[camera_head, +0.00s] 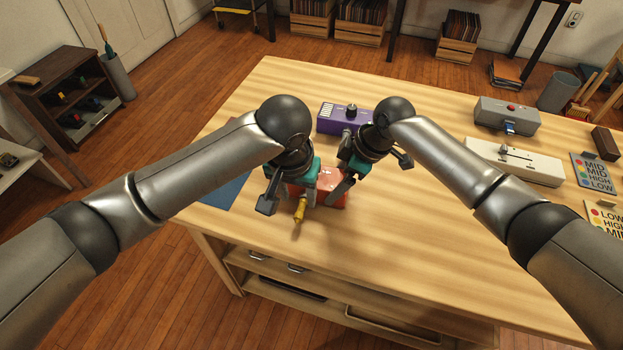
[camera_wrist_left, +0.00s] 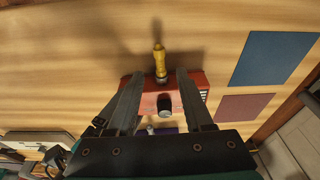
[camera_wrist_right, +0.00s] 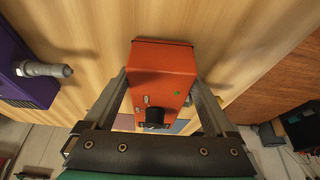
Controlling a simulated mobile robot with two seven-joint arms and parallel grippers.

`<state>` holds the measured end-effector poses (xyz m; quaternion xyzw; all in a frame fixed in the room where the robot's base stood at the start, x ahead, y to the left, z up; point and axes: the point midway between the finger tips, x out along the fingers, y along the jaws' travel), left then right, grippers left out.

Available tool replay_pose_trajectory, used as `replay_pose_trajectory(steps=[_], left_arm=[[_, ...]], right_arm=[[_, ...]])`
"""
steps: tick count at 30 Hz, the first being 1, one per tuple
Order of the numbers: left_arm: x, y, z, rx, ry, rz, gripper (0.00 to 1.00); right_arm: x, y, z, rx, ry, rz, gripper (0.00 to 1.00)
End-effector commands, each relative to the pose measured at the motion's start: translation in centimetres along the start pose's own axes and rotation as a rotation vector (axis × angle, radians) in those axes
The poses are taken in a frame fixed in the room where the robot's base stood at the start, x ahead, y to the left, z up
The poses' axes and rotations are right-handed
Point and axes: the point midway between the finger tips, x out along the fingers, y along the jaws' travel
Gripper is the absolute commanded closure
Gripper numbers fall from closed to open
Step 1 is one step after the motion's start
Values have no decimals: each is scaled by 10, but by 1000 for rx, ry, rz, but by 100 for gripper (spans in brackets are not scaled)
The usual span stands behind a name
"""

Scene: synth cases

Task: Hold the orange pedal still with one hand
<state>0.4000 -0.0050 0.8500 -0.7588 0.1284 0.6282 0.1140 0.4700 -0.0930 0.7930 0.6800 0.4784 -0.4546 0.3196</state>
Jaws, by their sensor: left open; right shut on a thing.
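The orange pedal (camera_head: 329,185) is a small box on the wooden table, partly hidden by my grippers in the head view. It has a black knob, and a yellow plug (camera_head: 299,210) sticks out of one side. My right gripper (camera_wrist_right: 160,80) is shut on the pedal (camera_wrist_right: 162,62), with one finger along each side in the right wrist view. My left gripper (camera_wrist_left: 159,76) is open, with its fingers apart over the pedal (camera_wrist_left: 148,87) and the black knob (camera_wrist_left: 163,103) between them. Whether the left fingers touch the pedal I cannot tell.
A purple pedal (camera_head: 341,116) stands just behind. A grey box (camera_head: 507,112), a long pale box (camera_head: 510,160) and lettered cards (camera_head: 592,172) are at the right. A blue mat (camera_head: 226,193) lies at the left edge. The table front right is clear.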

Motion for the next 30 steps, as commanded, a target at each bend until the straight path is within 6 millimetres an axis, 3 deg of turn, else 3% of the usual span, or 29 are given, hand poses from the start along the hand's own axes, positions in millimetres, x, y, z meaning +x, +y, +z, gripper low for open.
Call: replay_pose_trajectory(steps=[6, 12, 25, 30], left_arm=[[33, 0, 0, -1, -2, 0, 49], [52, 0, 0, -1, -1, 1, 49], [60, 0, -1, 0, 2, 0, 49], [60, 0, -1, 0, 2, 0, 66]], right_arm=[[-1, 0, -1, 0, 3, 1, 77], [-1, 0, -1, -1, 3, 1, 77], [-1, 0, -1, 0, 3, 1, 77], [-1, 0, -1, 0, 3, 1, 77]])
